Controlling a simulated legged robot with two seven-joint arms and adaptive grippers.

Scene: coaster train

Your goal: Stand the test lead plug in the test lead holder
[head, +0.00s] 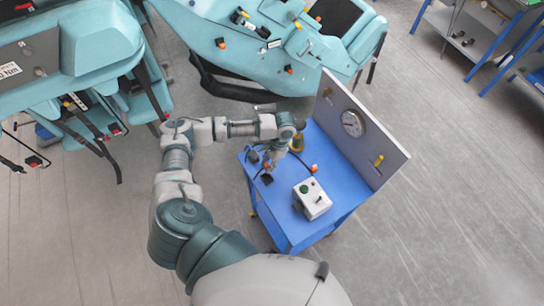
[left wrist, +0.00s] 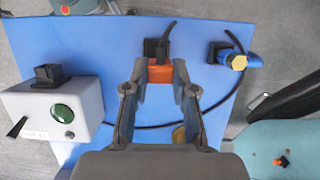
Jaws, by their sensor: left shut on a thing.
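My left gripper (left wrist: 160,80) reaches down over the blue cart top and is shut on an orange plug (left wrist: 160,71) with a black upper part and a black lead. In the head view the left gripper (head: 272,162) is above the cart's left end. A black block (left wrist: 151,47) lies just beyond the orange plug; I cannot tell whether they touch. To its right is a second black block (left wrist: 216,52) with a blue and yellow plug-like piece (left wrist: 238,61) beside it. I cannot tell which block is the test lead holder. My right gripper is not in view.
A white box (left wrist: 82,100) with a green button stands on the cart (head: 283,222). A grey panel with a round gauge (head: 353,124) rises at the cart's back edge. A black cable crosses the cart top. A teal machine (head: 245,60) stands close behind.

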